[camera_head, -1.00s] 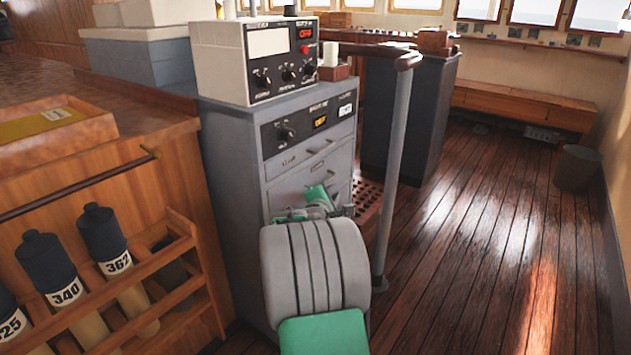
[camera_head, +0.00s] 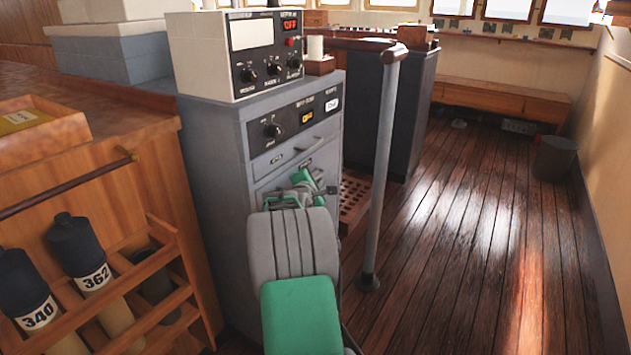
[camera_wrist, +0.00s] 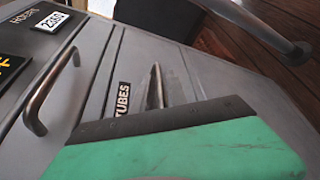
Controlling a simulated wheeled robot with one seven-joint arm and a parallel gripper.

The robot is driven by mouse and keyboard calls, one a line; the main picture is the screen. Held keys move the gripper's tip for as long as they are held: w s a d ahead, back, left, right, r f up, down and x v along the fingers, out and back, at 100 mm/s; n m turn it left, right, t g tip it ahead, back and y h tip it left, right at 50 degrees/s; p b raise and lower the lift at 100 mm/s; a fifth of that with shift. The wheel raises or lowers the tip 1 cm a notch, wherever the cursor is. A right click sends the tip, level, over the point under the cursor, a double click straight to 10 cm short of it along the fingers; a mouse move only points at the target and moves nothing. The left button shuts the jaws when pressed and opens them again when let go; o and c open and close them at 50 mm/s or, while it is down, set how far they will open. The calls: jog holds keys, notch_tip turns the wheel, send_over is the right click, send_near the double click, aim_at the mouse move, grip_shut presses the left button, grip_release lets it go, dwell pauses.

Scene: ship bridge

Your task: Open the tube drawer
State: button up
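The tube drawer (camera_head: 326,157) is in the grey cabinet's front, below a shallower upper drawer; it looks shut. My arm hides much of its front in the head view. In the wrist view the drawer front (camera_wrist: 180,72) carries a "TUBES" label (camera_wrist: 122,98), with a metal handle (camera_wrist: 155,87) beside it. My gripper (camera_head: 301,188) is in front of the drawer, with green parts showing. A large green part of mine covers the lower wrist view. I cannot tell whether the gripper touches the handle or how far apart its fingers are.
The upper drawer has its own bar handle (camera_wrist: 45,90). A box with dials (camera_head: 240,50) stands on the cabinet. A grey post (camera_head: 385,170) stands to the right. A wooden rack (camera_head: 150,290) with dark-capped bottles is at left.

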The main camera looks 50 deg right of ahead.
grip_shut()
dwell(1.4)
